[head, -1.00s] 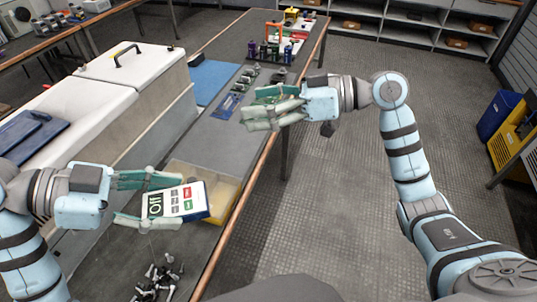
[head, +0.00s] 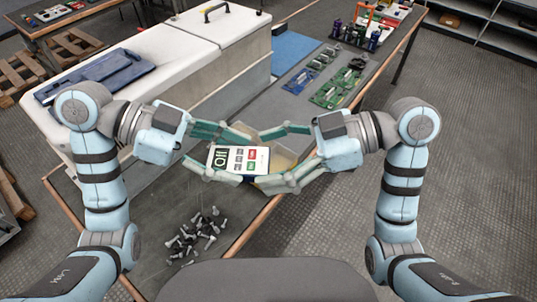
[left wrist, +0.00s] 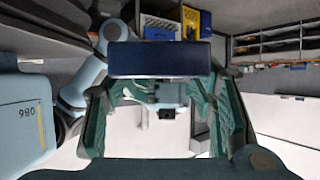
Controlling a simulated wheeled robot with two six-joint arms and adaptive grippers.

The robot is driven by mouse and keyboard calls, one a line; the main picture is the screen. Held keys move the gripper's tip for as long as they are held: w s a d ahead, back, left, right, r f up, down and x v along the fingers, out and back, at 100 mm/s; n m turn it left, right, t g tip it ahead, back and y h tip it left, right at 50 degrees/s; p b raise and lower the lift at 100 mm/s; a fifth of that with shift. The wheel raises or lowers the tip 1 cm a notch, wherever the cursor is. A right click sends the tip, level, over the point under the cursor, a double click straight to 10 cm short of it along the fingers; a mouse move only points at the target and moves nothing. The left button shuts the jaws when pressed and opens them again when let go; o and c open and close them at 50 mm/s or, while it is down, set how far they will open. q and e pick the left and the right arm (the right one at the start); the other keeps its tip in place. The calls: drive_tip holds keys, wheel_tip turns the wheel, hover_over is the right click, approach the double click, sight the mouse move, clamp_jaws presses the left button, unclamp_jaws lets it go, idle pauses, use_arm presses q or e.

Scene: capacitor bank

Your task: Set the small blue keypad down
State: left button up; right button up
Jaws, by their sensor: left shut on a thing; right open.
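The small keypad (head: 239,158) has a white face with a display and red, green and grey keys, and a dark blue body. My left gripper (head: 245,160) is shut on it and holds it face up above the bench, in front of a beige bin. In the left wrist view the keypad (left wrist: 160,59) shows as a dark blue slab between the fingers. My right gripper (head: 266,160) is open, facing the left one, with its fingers around the keypad's right end. I cannot tell whether they touch it.
The beige bin (head: 284,157) stands on the bench behind the keypad, partly hidden by the right gripper. Loose bolts (head: 197,236) lie at the bench's near end. Green circuit boards (head: 337,88) and a blue mat (head: 293,50) lie farther back. A white cabinet (head: 190,62) borders the bench's left side.

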drive_tip(key=shift+a+f, duration=0.15)
drive_tip(key=shift+a, duration=0.25)
use_arm(q)
drive_tip(key=shift+d, duration=0.1)
use_arm(e)
drive_tip(key=shift+d, duration=0.1)
drive_tip(key=shift+c, duration=0.2)
drive_tip(key=c, duration=0.3)
use_arm(q)
drive_tip(key=shift+s, duration=0.1)
use_arm(e)
drive_tip(key=c, duration=0.9)
use_arm(q)
drive_tip(key=o, duration=1.3)
use_arm(e)
drive_tip(key=shift+c, duration=0.3)
